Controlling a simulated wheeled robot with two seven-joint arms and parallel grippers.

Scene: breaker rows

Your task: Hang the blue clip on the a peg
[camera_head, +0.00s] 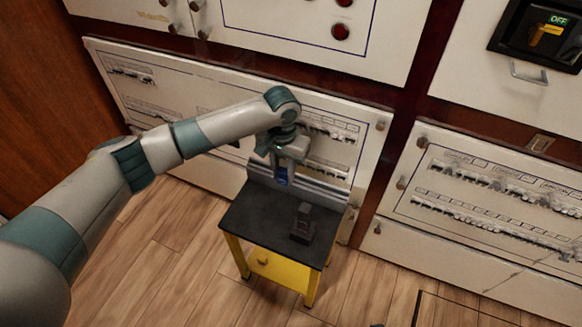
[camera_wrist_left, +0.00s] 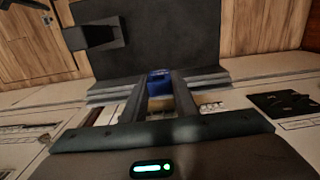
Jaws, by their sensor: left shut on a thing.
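My left gripper (camera_head: 284,172) is shut on the blue clip (camera_head: 282,181) and holds it above the back part of a small black-topped table. In the left wrist view the blue clip (camera_wrist_left: 160,84) sits between the two dark fingertips (camera_wrist_left: 160,92). A grey rail-like back piece (camera_head: 322,194) runs along the table's rear edge, close behind or below the clip; I cannot tell whether they touch. No separate peg can be made out clearly. My right gripper is not in view.
The black tabletop (camera_head: 255,217) has yellow legs and a yellow lower shelf. A dark block with an upright part (camera_head: 303,224) stands on its right half; the left half is clear. Cream breaker panels (camera_head: 225,90) with rows of switches rise behind it.

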